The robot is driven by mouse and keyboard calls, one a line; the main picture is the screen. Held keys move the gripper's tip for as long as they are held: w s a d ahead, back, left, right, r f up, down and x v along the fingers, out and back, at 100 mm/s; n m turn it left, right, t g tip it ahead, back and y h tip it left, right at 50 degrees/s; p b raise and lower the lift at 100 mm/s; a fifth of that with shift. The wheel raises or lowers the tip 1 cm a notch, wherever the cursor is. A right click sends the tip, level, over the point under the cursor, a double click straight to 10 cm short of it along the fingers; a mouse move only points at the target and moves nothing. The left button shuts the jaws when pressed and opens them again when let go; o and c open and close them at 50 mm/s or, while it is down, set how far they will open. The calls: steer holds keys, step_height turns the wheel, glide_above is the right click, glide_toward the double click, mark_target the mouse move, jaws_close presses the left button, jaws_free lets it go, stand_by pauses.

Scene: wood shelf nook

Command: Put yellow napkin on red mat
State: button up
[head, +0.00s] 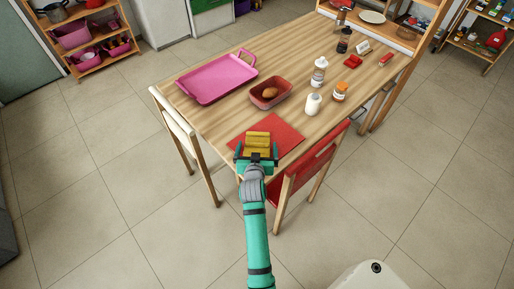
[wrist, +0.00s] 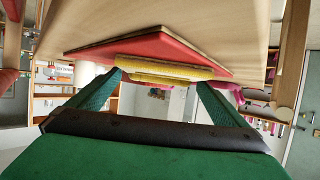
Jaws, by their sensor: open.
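The red mat (head: 284,134) lies flat on the near part of the wooden table. The yellow napkin (head: 257,139), folded, appears to rest on the mat, over its near left part. In the wrist view the napkin (wrist: 165,71) shows against the red mat (wrist: 217,60). My gripper (head: 257,156) is at the napkin's near end, its teal fingers spread to either side. In the wrist view my gripper (wrist: 160,82) is open, with a gap visible between its fingers and no firm hold on the napkin. Part of the mat is hidden behind the napkin and gripper.
A pink tray (head: 218,78) and a red-brown bowl (head: 270,95) with a brown item stand beyond the mat. A white bottle (head: 313,104) and an orange-labelled jar (head: 340,91) stand to the right. Chairs, one red (head: 310,165), flank the near table edge.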

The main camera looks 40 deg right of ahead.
steer(key=v, duration=1.2)
steer(key=s+a+f+n+t+y, duration=0.2)
steer(key=s+a, duration=0.4)
steer(key=a, duration=0.3)
steer(key=s+a+f+n+t+y, duration=0.1)
steer(key=s+a+f+n+y, duration=0.3)
steer(key=a, duration=0.6)
steer(key=s+a+r+n+t+y, duration=0.1)
steer(key=s+a+r, duration=0.3)
steer(key=s, duration=0.4)
steer(key=s+a+r+n+t+y, duration=0.1)
steer(key=s+a+r, duration=0.4)
steer(key=s, duration=0.4)
steer(key=shift+a+y, duration=0.3)
steer(key=shift+a, duration=0.4)
